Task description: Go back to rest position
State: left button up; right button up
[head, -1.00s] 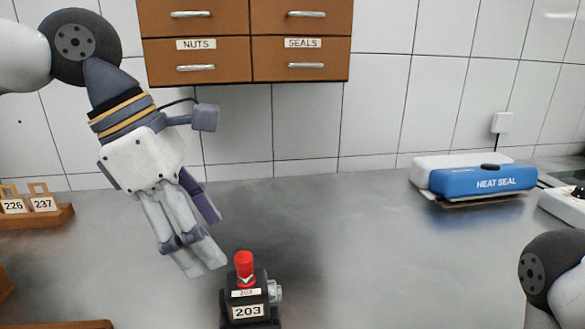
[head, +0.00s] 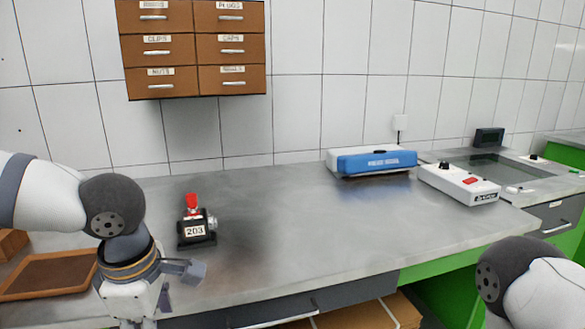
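My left gripper (head: 132,300) hangs low at the bottom left of the head view, in front of the bench's front edge in the picture. A black pump (head: 196,231) labelled 203, with a red top (head: 192,205), stands upright on the grey bench, beyond and apart from my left gripper.
A brown tray (head: 50,275) lies at the left of the bench. A blue and white heat sealer (head: 376,162) and a white device with a red button (head: 460,184) stand at the right. Brown drawers (head: 195,47) hang on the wall. The middle of the bench (head: 300,235) is clear.

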pick_arm(q)
jog(key=s+a+f+m+y, duration=0.15)
jog(key=s+f+m, duration=0.3)
jog(key=f, duration=0.55)
jog(key=s+a+f+m+y, duration=0.15)
jog(key=s+f+m, duration=0.35)
jog(key=f, duration=0.6)
jog(key=s+f+m+g+h, duration=0.1)
jog(key=s+f+m, duration=0.1)
jog(key=s+m, duration=0.3)
jog(key=s+f+m+g+h, duration=0.2)
jog(key=s+f+m, duration=0.1)
jog(key=s, duration=1.1)
jog(key=shift+s+m+g, duration=0.3)
jog(key=shift+m, duration=0.55)
jog(key=shift+d, duration=0.1)
